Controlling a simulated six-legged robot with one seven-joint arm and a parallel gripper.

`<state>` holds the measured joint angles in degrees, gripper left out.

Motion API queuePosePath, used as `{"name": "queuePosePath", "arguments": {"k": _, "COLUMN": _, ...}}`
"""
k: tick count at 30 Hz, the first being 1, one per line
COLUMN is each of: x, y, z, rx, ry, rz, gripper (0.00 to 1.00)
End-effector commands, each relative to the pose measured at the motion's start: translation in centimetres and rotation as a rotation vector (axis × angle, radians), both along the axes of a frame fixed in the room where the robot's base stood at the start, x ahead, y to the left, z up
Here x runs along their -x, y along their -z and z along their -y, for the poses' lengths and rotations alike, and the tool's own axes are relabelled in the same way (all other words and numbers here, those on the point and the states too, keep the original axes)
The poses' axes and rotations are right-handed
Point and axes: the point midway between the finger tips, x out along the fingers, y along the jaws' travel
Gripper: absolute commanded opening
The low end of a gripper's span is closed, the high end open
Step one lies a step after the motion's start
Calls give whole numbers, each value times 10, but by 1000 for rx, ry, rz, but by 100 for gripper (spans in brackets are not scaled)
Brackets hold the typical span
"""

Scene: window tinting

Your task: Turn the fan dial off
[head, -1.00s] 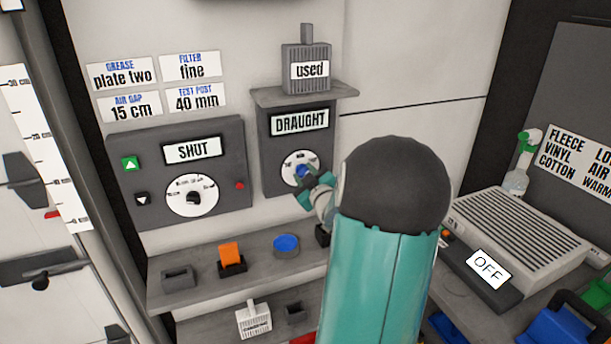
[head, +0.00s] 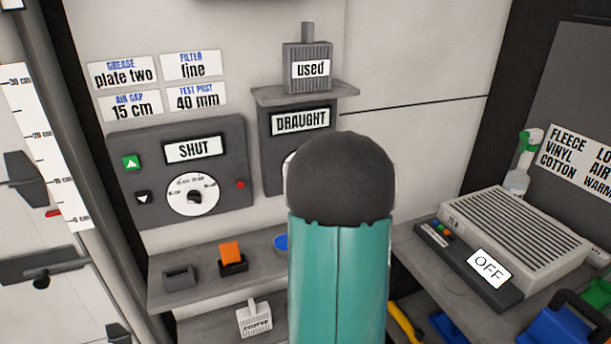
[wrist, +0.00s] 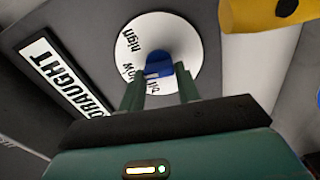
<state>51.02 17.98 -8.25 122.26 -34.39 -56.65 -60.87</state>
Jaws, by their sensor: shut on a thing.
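The fan dial is a white disc (wrist: 186,43) with a blue knob (wrist: 158,66) on the dark panel labelled DRAUGHT (head: 302,122). In the wrist view the words high and low show upside down on the disc; the setting cannot be read for sure. My gripper (wrist: 160,76) has its two green fingers on either side of the knob, shut on it. In the head view my arm hides the gripper and nearly all of the dial, leaving only a white sliver (head: 287,163) of the disc.
A panel marked SHUT (head: 193,150) with its own dial (head: 194,196) is to the left. A shelf (head: 208,285) below holds an orange block (head: 231,252). A box marked used (head: 308,70) sits above. A grey grille unit (head: 520,240) with an OFF sign (head: 489,269) is right.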

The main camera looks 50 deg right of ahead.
Motion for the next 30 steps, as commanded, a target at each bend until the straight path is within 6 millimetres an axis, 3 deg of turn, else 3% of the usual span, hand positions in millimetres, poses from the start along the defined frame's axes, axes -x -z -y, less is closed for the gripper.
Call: {"name": "queuePosePath", "arguments": {"k": 30, "x": 1, "y": 5, "z": 1, "rx": 809, "ry": 0, "rz": -480, "gripper": 10}}
